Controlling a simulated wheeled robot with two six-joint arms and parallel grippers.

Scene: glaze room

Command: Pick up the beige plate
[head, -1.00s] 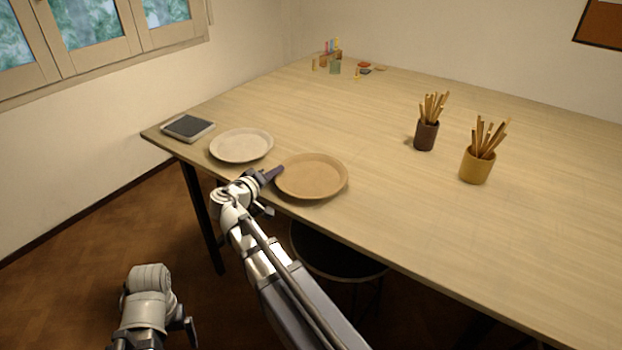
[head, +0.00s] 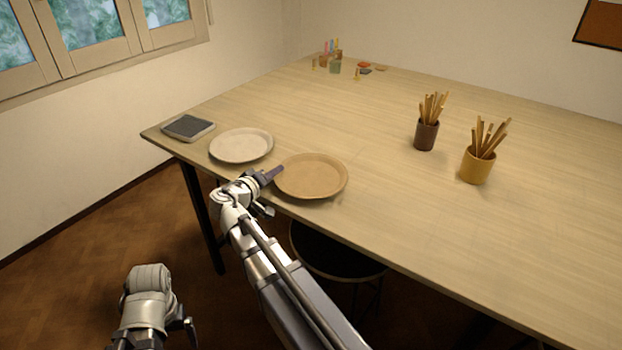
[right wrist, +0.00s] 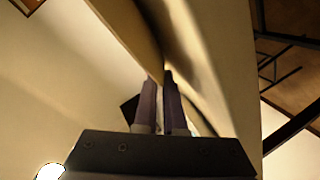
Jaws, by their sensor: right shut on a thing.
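The beige plate (head: 312,176), a warm tan disc, is at the table's front edge. My right gripper (head: 277,171) is at its left rim, shut on it. In the right wrist view the two dark fingers (right wrist: 160,88) are close together, with the edge of the plate (right wrist: 127,22) running down between them. I cannot tell whether the plate is clear of the table. A paler, cream plate (head: 241,145) lies just to the left and is not touched. My left gripper (head: 188,330) is low at the bottom left, away from the table; its jaws do not show clearly.
A grey-topped tablet-like slab (head: 188,127) lies at the table's left corner. A dark cup (head: 426,136) and an ochre cup (head: 477,166) with wooden tools stand to the right. Small items (head: 335,66) are at the back. A round stool (head: 335,262) is under the front edge.

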